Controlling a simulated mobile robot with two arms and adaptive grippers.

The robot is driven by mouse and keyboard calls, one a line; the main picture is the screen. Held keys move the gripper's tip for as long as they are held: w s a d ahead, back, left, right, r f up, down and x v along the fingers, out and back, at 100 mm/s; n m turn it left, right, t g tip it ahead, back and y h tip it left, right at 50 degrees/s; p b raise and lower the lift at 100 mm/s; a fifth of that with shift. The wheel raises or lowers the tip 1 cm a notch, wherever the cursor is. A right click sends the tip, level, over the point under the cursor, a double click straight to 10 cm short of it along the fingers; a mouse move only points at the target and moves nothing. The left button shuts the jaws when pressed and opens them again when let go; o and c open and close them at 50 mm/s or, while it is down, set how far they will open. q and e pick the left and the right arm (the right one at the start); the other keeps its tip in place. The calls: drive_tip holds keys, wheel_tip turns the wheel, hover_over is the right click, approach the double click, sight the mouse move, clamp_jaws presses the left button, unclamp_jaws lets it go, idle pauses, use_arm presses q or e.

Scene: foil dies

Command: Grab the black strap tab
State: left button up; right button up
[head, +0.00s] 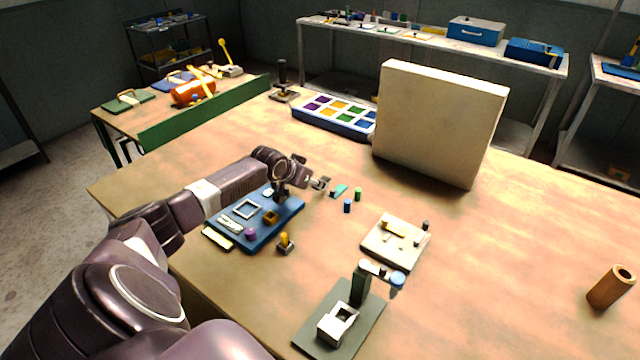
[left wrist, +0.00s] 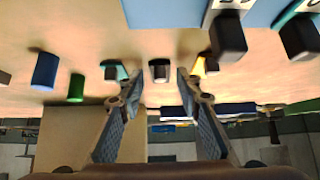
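My left gripper (head: 320,183) is beside the far right corner of the blue tray (head: 262,241). In the left wrist view, its two fingers (left wrist: 158,90) are open and apart, with nothing between them. A small black tab (left wrist: 159,72) with a pale end shows in line with the gap, beyond the fingertips. A teal strip with a dark end (left wrist: 113,72) is left of it and a yellow piece (left wrist: 200,66) right of it. Two larger black blocks (left wrist: 228,38) (left wrist: 299,38) end white and teal straps. Which one is the strap tab is unclear. My right gripper is out of view.
Blue (head: 347,207) and green (head: 358,194) cylinders stand right of the gripper. A large beige box (head: 440,125) stands behind them. A beige plate (head: 397,243) and a dark stand (head: 340,320) are nearer. The table's right side is mostly clear, with a brown tube (head: 610,289).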

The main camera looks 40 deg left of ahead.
use_arm(q)
drive_tip(key=shift+c, duration=0.7)
clamp_jaws()
drive_tip(key=shift+r, duration=0.1)
